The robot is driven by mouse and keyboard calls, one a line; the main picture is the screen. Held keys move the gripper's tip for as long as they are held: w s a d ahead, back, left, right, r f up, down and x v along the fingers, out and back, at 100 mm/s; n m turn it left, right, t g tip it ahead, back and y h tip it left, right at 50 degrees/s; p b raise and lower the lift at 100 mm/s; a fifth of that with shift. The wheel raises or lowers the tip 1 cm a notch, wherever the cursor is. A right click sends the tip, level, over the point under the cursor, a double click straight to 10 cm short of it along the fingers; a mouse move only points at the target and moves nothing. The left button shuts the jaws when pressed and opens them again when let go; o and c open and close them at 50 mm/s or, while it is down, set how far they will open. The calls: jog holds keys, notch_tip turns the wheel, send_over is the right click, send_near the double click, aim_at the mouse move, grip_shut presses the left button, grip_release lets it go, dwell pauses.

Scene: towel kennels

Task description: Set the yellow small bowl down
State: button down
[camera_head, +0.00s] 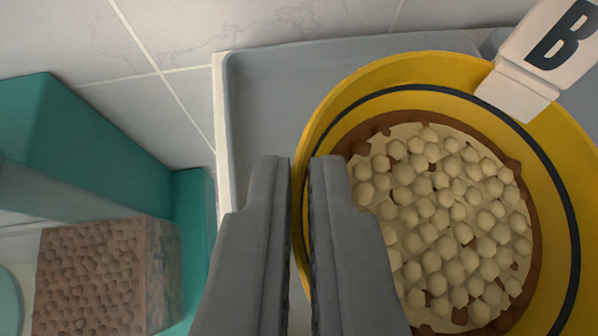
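The yellow small bowl (405,72) fills the right half of the view. It has a dark line around its inside wall and holds pale round pellets on a brown layer. My gripper (299,165) has its two fingers on either side of the bowl's left rim, closed on it with the wall between them. The bowl looks level. It is over or on a grey tray (262,110); I cannot tell whether its base touches, as the underside is hidden.
A white tag marked B (552,45) overlaps the bowl's upper right rim. A teal container (95,130) stands at the left, with a box of brown pellets (92,275) by it. Pale tiles (180,40) lie behind. The tray's upper left part is bare.

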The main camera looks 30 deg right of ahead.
jog(key=shift+w+d, duration=0.15)
jog(key=shift+w, duration=0.15)
jog(key=shift+f, duration=1.8)
jog(key=c, duration=1.6)
grip_release()
jog(key=v, duration=0.7)
jog(key=shift+s+r, duration=0.15)
jog(key=shift+s, duration=0.05)
